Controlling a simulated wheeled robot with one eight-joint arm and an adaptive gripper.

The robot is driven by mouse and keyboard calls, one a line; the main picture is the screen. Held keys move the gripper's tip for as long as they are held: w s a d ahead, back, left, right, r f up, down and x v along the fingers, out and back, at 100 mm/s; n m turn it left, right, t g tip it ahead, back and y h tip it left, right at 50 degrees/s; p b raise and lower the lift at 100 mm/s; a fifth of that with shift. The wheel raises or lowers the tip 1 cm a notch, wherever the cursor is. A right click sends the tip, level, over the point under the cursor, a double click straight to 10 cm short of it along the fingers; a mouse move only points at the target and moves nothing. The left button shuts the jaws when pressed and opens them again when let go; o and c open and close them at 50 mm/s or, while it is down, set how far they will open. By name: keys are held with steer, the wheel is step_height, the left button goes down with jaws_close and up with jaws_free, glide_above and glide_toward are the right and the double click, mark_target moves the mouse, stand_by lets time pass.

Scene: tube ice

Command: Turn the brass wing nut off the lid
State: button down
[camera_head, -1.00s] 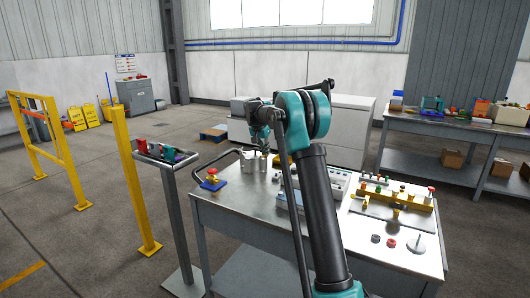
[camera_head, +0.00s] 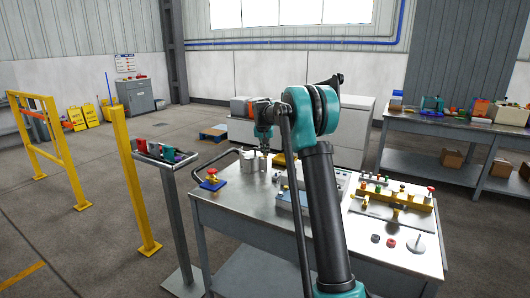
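A small silver-grey pot-like vessel (camera_head: 252,160) stands at the back left of the steel table (camera_head: 232,207). I take it to be the lidded thing, but its lid is too small to tell apart. I cannot make out the brass wing nut. My gripper (camera_head: 265,150) points down just right of the vessel's top, close to it. Whether it touches anything is unclear. Its fingers are dark and tiny in this view, so I cannot tell whether they are open or shut.
A yellow fixture with knobs (camera_head: 396,198) and several loose discs (camera_head: 391,243) are on the right. A post-mounted tray (camera_head: 165,152) stands left of the table.

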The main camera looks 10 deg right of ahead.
steer(key=shift+d+n+y, duration=0.2)
steer(key=shift+n+y, duration=0.7)
steer(key=shift+n, duration=1.4)
steer(key=c, duration=1.8)
jaws_free()
steer(key=shift+o, duration=0.2)
steer(key=v, duration=1.2)
